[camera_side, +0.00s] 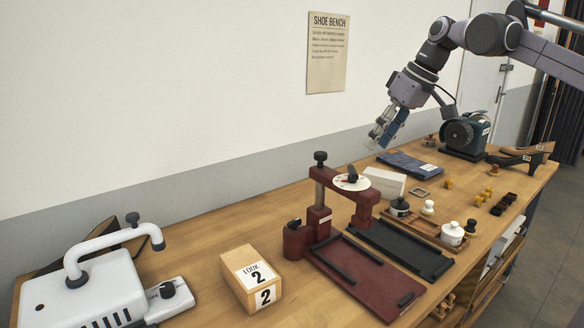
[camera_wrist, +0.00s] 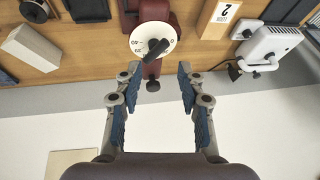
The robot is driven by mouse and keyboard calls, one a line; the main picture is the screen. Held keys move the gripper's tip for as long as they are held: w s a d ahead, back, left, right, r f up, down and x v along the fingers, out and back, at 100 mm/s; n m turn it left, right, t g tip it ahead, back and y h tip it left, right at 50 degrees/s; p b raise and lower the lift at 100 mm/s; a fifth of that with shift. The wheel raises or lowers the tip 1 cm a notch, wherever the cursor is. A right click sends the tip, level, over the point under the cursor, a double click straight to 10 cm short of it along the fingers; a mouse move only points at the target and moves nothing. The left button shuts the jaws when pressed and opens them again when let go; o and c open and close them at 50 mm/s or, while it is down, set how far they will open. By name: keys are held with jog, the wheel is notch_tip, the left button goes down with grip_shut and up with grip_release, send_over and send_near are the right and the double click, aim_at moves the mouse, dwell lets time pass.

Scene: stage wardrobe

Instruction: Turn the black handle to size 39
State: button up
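The black handle (camera_side: 352,174) sits on a round white dial (camera_side: 341,183) on the arm of a dark red press (camera_side: 365,200). In the wrist view the handle (camera_wrist: 156,47) lies tilted across the dial (camera_wrist: 137,35), which has small numbers around its rim. I cannot read which size it points to. My gripper (camera_side: 378,136) is high above the bench, up and right of the dial in the side view. In the wrist view my gripper (camera_wrist: 158,80) is open and empty, its blue-padded fingers on either side below the dial, apart from the handle.
A white box (camera_side: 386,181) stands just right of the press. A wooden block marked 2 (camera_side: 240,262) and a white machine (camera_side: 100,290) stand to the left. A black knob (camera_side: 320,157) rises from the press. Shoes, pots and small parts fill the right side.

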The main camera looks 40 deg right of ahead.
jog(key=s+a+f, duration=0.2)
jog(key=s+f, duration=0.2)
jog(key=f, duration=0.3)
jog(key=s+a+f+t+h, duration=0.1)
jog(key=s+a+f, duration=0.2)
jog(key=f, duration=0.4)
jog(key=s+a+f+t+h, duration=0.1)
jog(key=s+a+f, duration=0.2)
jog(key=s+f, duration=0.2)
notch_tip(320, 180, down, 3)
jog(key=shift+s+a+r, duration=0.1)
jog(key=shift+s+a, duration=0.05)
jog(key=shift+s, duration=0.1)
